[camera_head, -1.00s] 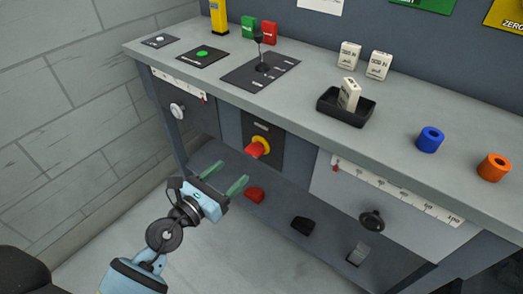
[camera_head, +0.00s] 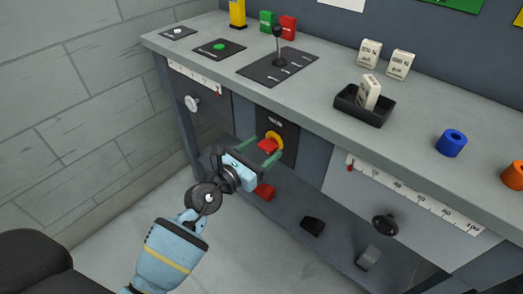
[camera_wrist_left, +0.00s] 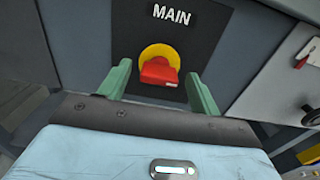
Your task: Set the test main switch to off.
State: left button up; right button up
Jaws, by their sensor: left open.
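The main switch (camera_head: 269,145) is a red handle on a yellow round base, set on a dark plate on the bench front. In the left wrist view the red handle (camera_wrist_left: 158,72) sits below the label MAIN, with the yellow disc behind it. My left gripper (camera_head: 258,149) is open, with its two green fingers pointing at the switch. In the left wrist view its fingers (camera_wrist_left: 160,88) stand to the left and right of the red handle. I cannot tell whether either finger touches it. My right gripper is not in view.
The bench top (camera_head: 330,75) carries a lever panel (camera_head: 277,66), a black tray (camera_head: 362,106) with a white block, and a blue ring (camera_head: 452,143). Black knob (camera_head: 385,225) and white knob (camera_head: 191,103) stick out from the bench front. A lower shelf holds a red block (camera_head: 264,192).

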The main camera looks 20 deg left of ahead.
pick_arm(q)
jog(key=c, duration=1)
